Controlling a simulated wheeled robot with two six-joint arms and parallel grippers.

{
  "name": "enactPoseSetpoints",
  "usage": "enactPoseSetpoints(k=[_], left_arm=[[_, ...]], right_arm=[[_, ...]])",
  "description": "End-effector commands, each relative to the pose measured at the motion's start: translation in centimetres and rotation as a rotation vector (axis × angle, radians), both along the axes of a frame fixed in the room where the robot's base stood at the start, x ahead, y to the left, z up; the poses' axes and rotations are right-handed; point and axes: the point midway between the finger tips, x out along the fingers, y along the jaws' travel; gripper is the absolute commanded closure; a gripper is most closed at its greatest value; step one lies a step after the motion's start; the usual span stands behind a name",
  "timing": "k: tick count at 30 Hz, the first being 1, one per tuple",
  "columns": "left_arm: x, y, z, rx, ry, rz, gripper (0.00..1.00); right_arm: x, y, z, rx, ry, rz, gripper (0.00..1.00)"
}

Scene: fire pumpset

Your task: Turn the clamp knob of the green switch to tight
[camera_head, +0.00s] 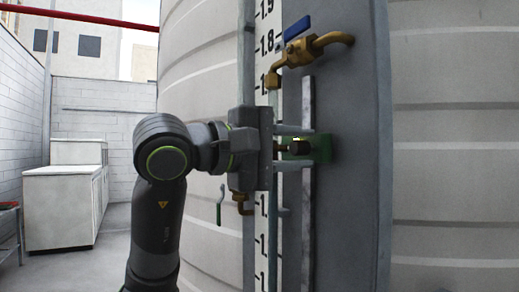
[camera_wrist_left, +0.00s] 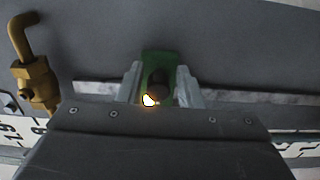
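The green switch (camera_head: 322,148) is fixed to the grey panel on the tank. Its dark brownish clamp knob (camera_head: 284,147) sticks out toward my left gripper (camera_head: 293,148). That gripper is open, with one finger above the knob and one below it in the head view. In the left wrist view, the knob (camera_wrist_left: 159,88) lies between the two fingers (camera_wrist_left: 160,86), with the green switch (camera_wrist_left: 158,62) behind it. Green shows between knob and left finger; the knob is closer to the right finger. A bright spot shows beside the knob. My right gripper is out of view.
A brass valve with a blue handle (camera_head: 298,28) sits on the panel above; its brass body (camera_wrist_left: 36,78) shows in the wrist view. A white numbered scale (camera_head: 265,42) and pipe run vertically beside my gripper. A small green-handled valve (camera_head: 221,205) hangs below.

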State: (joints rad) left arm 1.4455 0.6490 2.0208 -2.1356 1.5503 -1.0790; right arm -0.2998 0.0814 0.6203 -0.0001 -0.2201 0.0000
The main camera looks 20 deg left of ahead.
Motion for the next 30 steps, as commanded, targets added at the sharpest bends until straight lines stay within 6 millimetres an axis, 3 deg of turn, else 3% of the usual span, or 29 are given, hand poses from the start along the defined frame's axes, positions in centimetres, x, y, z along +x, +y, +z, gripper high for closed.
enactPoseSetpoints(k=[8, 30], left_arm=[[-1.2, 1.0, -0.1, 0.0, -0.004, 0.003, 0.67], [-9.7, 8.0, -0.3, -0.001, 0.0, 0.005, 0.67]], right_arm=[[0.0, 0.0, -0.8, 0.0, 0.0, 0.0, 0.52], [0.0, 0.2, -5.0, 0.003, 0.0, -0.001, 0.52]])
